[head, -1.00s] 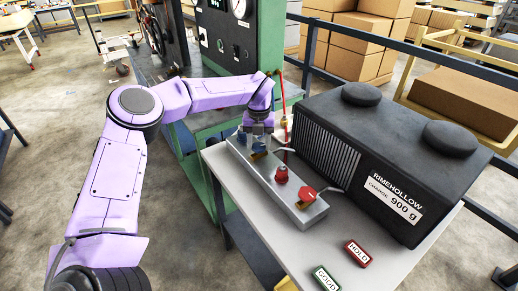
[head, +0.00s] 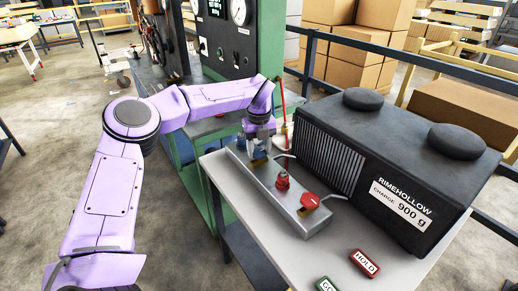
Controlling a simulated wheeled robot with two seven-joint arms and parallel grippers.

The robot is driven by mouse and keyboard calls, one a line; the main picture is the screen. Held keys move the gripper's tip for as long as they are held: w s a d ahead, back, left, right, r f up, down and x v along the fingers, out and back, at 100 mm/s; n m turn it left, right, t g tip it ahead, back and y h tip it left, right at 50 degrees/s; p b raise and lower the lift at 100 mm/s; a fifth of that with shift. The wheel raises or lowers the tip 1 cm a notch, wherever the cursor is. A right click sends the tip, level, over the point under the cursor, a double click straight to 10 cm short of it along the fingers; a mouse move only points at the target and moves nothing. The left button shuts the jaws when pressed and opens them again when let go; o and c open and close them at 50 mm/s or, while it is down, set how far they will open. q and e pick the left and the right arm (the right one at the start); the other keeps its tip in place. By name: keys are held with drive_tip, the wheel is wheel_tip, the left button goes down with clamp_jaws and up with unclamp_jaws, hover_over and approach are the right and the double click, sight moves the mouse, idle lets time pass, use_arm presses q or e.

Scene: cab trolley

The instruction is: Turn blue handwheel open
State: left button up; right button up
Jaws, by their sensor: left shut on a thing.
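A grey metal manifold block (head: 317,227) lies along the left side of the table top. A blue handwheel (head: 241,142) shows in part at its far end, mostly hidden by my left gripper. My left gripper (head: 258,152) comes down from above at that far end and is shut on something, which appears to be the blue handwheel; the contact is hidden. A red fitting (head: 282,181) stands at the middle of the block, and a red handwheel (head: 310,201) sits at the near end. Small brass parts show beside them. My right gripper is not in view.
A large black unit (head: 385,170) marked RIMEHOLLOW, charge 900 g, stands right of the block, joined by hoses. A red HOLD tag (head: 364,262) and a green tag (head: 327,285) lie on the grey table (head: 290,252). A green gauge panel (head: 226,45) stands behind.

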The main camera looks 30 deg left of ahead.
sight(259, 152)
use_arm(q)
drive_tip(key=o, duration=1)
drive_tip(key=shift+o, duration=0.2)
wheel_tip(259, 152, up, 11)
drive_tip(key=shift+f, duration=0.15)
